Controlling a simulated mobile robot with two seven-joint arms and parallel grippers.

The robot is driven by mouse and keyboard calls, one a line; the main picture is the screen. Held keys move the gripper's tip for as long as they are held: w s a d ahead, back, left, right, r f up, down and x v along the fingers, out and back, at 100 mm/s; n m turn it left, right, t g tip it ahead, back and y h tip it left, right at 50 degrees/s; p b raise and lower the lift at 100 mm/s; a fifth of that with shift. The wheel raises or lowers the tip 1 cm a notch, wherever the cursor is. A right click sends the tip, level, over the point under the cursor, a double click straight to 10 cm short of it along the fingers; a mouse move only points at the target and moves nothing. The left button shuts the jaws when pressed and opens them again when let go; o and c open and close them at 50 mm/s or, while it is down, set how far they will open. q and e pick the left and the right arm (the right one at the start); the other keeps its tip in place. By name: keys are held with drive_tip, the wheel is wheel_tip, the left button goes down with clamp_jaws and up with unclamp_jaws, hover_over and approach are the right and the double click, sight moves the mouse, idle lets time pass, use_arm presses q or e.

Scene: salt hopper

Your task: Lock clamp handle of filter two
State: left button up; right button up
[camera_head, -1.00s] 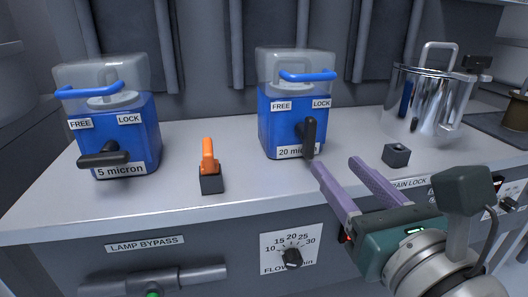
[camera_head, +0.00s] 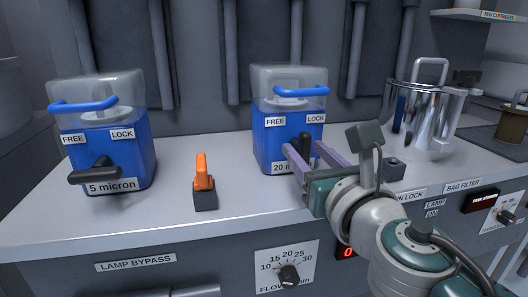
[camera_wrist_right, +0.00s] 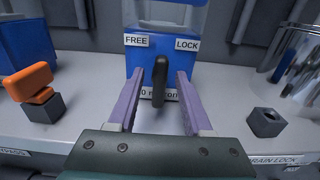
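The 20 micron filter (camera_head: 268,145) is a blue housing with a clear top, a blue bar handle (camera_head: 288,89) and FREE and LOCK labels. Its black clamp handle (camera_wrist_right: 159,82) is close to upright at the front, below and between the two labels in the right wrist view. My right gripper (camera_wrist_right: 160,74) is open, with one lilac finger on each side of the handle and gaps visible. In the head view the right gripper (camera_head: 304,146) partly hides this handle and the 20 micron label. My left gripper is not in view.
The 5 micron filter (camera_head: 122,150) stands at left, its black handle pointing left. An orange lever (camera_head: 203,172) on a dark block stands between the filters. A small dark block (camera_head: 394,167) and a shiny metal pot (camera_head: 425,120) are at right. The front counter strip is clear.

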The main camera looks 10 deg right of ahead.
clamp_jaws()
idle(0.4)
